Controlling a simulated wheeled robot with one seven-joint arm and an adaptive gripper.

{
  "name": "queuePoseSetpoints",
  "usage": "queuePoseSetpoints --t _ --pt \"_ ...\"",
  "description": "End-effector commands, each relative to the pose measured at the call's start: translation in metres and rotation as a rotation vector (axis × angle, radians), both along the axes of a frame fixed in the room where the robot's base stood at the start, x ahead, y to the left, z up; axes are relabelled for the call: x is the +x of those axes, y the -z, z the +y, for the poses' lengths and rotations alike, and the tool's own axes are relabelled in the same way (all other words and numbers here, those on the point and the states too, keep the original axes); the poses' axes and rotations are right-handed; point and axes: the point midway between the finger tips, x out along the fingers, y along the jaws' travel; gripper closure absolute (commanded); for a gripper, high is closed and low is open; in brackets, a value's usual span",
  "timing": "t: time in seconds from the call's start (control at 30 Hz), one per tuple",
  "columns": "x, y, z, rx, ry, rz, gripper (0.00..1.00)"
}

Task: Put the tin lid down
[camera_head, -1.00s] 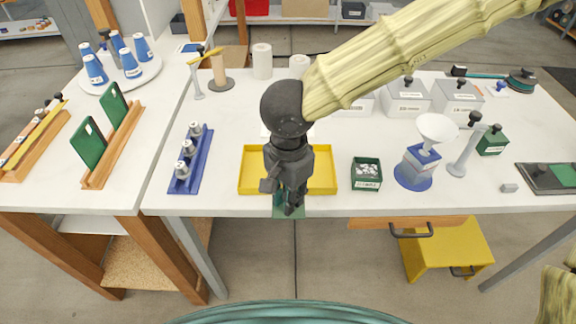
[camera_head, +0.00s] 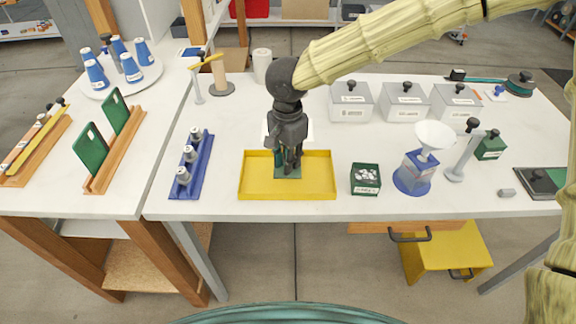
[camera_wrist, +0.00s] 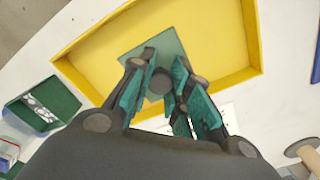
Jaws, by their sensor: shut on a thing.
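The tin lid (camera_head: 288,173) is a flat green square with a dark round knob. My gripper (camera_head: 287,160) is shut on its knob and points down over the yellow tray (camera_head: 312,188). In the wrist view, the lid (camera_wrist: 140,52) lies beyond my fingertips (camera_wrist: 160,92), with the yellow tray (camera_wrist: 215,45) around it. I cannot tell whether the lid touches the tray floor or hangs just above it. The open green tin (camera_head: 366,187), holding pale small pieces, stands to the right of the tray; it also shows in the wrist view (camera_wrist: 30,118).
A blue rack (camera_head: 191,180) with several silver pieces stands left of the tray. A blue dispenser with a white funnel (camera_head: 434,134) stands right of the green tin. Grey lidded boxes (camera_head: 404,110) line the back. White tabletop (camera_head: 345,145) is free behind the tray's right side.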

Motion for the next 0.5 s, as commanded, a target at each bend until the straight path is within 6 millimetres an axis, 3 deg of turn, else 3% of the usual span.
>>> queuePoseSetpoints --t 0.2,0.5 --pt "-0.002 0.028 0.000 -0.003 -0.002 0.003 0.94" --pt "-0.002 0.030 0.000 -0.001 -0.001 0.001 0.94"
